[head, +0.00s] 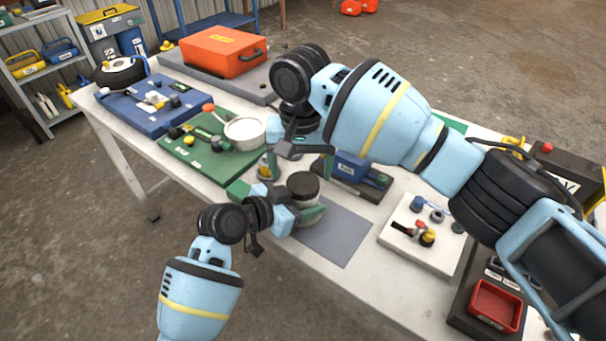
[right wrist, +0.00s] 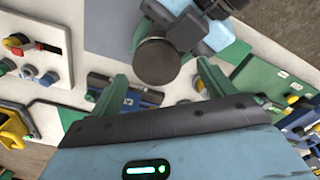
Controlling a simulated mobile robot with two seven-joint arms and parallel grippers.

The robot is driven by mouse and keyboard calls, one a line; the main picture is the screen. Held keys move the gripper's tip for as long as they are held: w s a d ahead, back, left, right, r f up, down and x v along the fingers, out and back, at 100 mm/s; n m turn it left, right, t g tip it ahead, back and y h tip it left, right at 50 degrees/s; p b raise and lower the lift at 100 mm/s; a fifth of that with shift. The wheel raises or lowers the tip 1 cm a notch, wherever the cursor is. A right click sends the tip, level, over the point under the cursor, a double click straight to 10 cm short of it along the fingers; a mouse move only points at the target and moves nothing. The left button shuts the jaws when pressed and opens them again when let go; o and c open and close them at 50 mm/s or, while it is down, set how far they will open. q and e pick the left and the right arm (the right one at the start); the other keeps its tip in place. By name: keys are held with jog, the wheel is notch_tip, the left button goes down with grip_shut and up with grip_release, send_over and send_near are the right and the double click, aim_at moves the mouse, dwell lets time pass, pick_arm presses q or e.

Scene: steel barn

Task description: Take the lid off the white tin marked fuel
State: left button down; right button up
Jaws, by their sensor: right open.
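The tin (head: 306,204) stands near the front edge of the table, with a round dark lid (head: 303,184) on it. Its marking is not readable. In the right wrist view the lid (right wrist: 157,62) shows from above as a dark disc. My left gripper (head: 298,212) reaches in from the front, its green fingers closed around the tin's body below the lid. My right gripper (head: 299,160) is above and behind the tin, open and empty. In the right wrist view its two green fingers are spread, with the lid between and beyond their tips.
A grey mat (head: 335,236) lies bare right of the tin. A green board (head: 185,158) with a white pan (head: 245,131) is left. A blue block (head: 352,168) stands behind. A white board (head: 410,250) with small fittings and a red tray (head: 497,306) are right.

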aim_at(303, 199)
jog(key=shift+d+r, duration=0.1)
jog(key=shift+r, duration=0.8)
jog(key=shift+c, duration=0.2)
jog(key=shift+c, duration=0.3)
notch_tip(303, 199, up, 2)
jog(key=m, duration=0.3)
jog(key=shift+m, duration=0.4)
jog(key=m, duration=0.1)
jog(key=r+m, duration=0.1)
jog(key=m, duration=0.1)
jog(key=shift+d+r, duration=0.1)
jog(key=shift+r, duration=0.15)
jog(key=shift+f, duration=4.05)
jog(key=shift+c, duration=0.3)
